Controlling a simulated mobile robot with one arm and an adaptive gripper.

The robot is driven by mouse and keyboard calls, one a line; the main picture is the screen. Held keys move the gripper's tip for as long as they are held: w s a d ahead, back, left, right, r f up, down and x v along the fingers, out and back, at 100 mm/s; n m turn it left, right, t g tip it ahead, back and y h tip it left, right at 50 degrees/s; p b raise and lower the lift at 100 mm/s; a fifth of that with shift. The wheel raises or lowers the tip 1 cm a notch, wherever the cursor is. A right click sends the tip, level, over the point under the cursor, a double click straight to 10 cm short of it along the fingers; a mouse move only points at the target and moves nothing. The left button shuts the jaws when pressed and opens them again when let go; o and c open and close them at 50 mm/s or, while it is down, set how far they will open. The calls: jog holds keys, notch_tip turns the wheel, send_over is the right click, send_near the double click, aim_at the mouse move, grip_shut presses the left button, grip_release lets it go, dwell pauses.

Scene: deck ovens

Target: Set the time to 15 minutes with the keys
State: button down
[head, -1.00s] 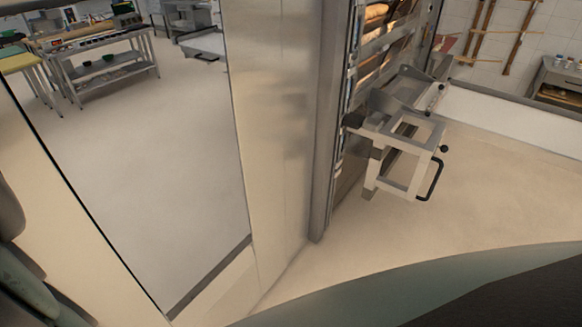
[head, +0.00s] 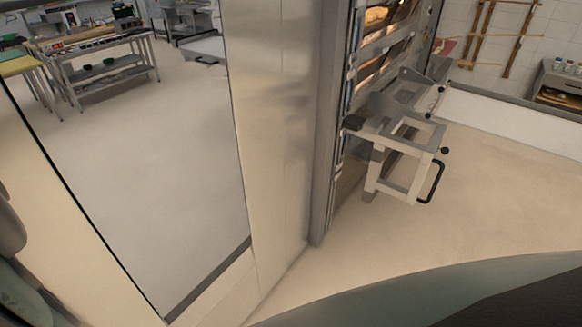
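The deck oven (head: 388,45) shows at the upper middle, seen at a steep angle, with lit chambers and bread inside. Its timer keys and display cannot be made out in this view. My gripper is not in the picture. A dark rounded part of my own body fills the lower right corner, and another part of mine shows at the left edge.
A loader frame (head: 402,165) with a black handle (head: 432,183) stands against the oven front. A tall metal panel (head: 268,120) stands left of the oven. A work table (head: 108,75) is at the upper left. The floor (head: 150,170) between is clear.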

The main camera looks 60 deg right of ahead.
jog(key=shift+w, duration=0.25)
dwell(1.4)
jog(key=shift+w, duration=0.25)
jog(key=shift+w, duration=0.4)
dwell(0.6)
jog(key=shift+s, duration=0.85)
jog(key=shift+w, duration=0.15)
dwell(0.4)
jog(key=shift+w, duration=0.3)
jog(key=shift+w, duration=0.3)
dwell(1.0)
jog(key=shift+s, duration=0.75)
